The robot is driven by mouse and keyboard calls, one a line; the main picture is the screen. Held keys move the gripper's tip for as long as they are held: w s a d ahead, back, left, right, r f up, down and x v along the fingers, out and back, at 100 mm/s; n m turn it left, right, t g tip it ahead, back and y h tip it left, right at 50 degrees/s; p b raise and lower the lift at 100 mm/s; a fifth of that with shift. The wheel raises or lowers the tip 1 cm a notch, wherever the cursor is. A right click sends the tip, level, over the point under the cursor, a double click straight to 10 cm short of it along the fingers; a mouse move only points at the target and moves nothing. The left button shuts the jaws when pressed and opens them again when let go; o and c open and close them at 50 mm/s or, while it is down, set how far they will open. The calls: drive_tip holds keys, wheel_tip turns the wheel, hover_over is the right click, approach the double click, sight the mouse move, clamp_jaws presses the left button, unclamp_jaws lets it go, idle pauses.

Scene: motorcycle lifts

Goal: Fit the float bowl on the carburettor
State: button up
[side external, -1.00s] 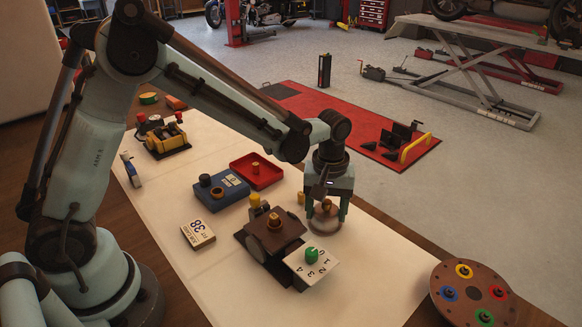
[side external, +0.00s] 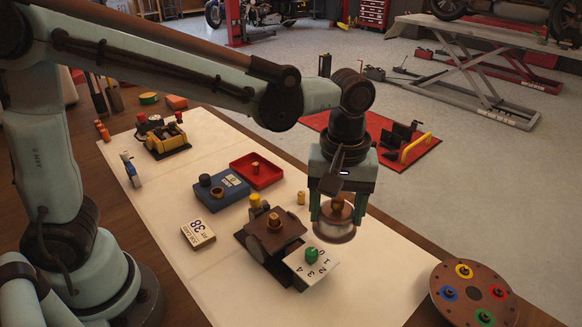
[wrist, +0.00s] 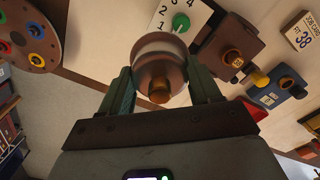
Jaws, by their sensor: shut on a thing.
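My gripper (side external: 337,212) is shut on a round, brownish bowl with a knob on top, which I take as the float bowl (side external: 334,232). The bowl hangs upright above the right side of the white mat, right of the brown block. In the wrist view the bowl (wrist: 160,62) sits between the two fingers, its knob towards the palm. The brown block with a brass knob, apparently the carburettor (side external: 285,238), stands on the mat. The bowl's underside and the block's far side are hidden.
A white numbered plate with a green knob (side external: 312,254) adjoins the block. A blue box (side external: 230,184), a red tray (side external: 273,172), a small brass cylinder (side external: 301,197) and a "38" card (side external: 198,233) lie nearby. A round disc with coloured rings (side external: 447,293) stands right. The mat's front (side external: 362,280) is clear.

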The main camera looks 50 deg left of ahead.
drive_tip(key=shift+s+a+r, duration=0.15)
drive_tip(key=shift+s+r, duration=0.1)
drive_tip(key=r+n, duration=0.1)
hover_over(275, 216)
drive_tip(key=shift+r, duration=0.1)
drive_tip(key=shift+f, duration=2.15)
drive_tip(key=shift+f, duration=1.05)
drive_tip(key=o, duration=1.3)
drive_tip(key=shift+r, duration=4.05)
